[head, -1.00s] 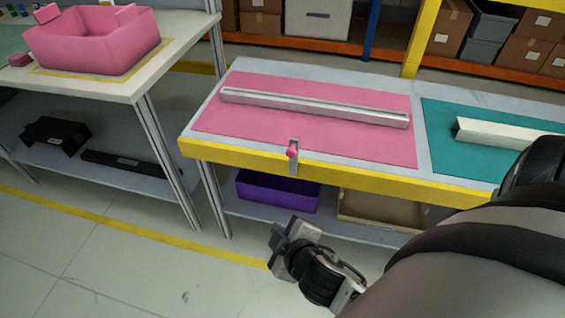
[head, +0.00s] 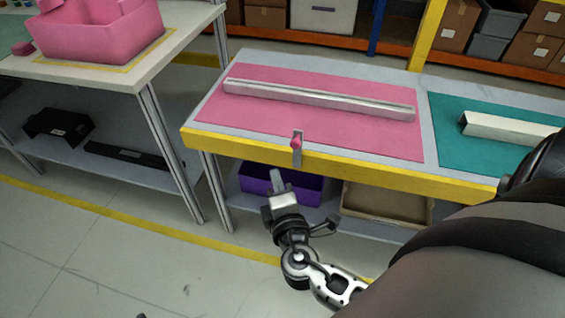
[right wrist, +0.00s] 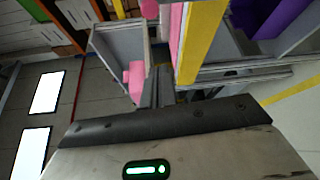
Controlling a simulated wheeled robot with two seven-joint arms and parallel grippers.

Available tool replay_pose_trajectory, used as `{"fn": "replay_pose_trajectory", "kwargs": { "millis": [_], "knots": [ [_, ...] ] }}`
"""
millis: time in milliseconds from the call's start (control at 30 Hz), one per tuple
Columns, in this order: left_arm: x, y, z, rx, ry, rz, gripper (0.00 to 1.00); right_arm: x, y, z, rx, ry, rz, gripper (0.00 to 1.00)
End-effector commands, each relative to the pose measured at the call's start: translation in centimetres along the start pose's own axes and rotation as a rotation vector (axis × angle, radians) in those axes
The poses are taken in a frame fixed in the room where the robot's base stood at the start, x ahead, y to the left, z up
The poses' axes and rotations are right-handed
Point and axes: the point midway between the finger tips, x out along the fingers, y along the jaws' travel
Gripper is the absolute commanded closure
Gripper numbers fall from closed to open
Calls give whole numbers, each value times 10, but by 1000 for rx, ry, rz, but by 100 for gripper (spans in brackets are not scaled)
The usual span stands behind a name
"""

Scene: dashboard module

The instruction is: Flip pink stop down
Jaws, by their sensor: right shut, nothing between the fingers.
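The pink stop (head: 296,142) is a small pink knob on a grey metal bracket (head: 297,158) at the yellow front edge of the table. It stands up above the edge, in front of the pink mat (head: 240,118). My right gripper (head: 277,180) is shut and empty, below the table edge and a little left of the stop, apart from it in the picture. Its fingers also show in the right wrist view (right wrist: 155,88).
A metal rail (head: 320,100) lies on the pink mat. A teal mat (head: 480,145) with a white rail (head: 510,128) is at right. A purple bin (head: 255,182) and a beige tray (head: 385,207) sit below the table. A pink bin (head: 100,35) stands on the left table.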

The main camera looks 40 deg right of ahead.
Motion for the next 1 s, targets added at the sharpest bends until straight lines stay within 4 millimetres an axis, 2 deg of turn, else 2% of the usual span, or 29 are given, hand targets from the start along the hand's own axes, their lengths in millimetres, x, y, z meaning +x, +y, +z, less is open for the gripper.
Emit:
{"fn": "replay_pose_trajectory", "kwargs": {
  "millis": [500,700,1000],
  "knots": [
    [-4,-1,-2,17,-18,-11,64,97,2,1,1,-3,1,100],
    [-6,-2,-9,31,-20,-16,64,83,2,29,-2,-1,-1,100],
    [-6,-3,-4,41,-34,-18,64,79,1,38,1,0,0,100]
  ]
}}
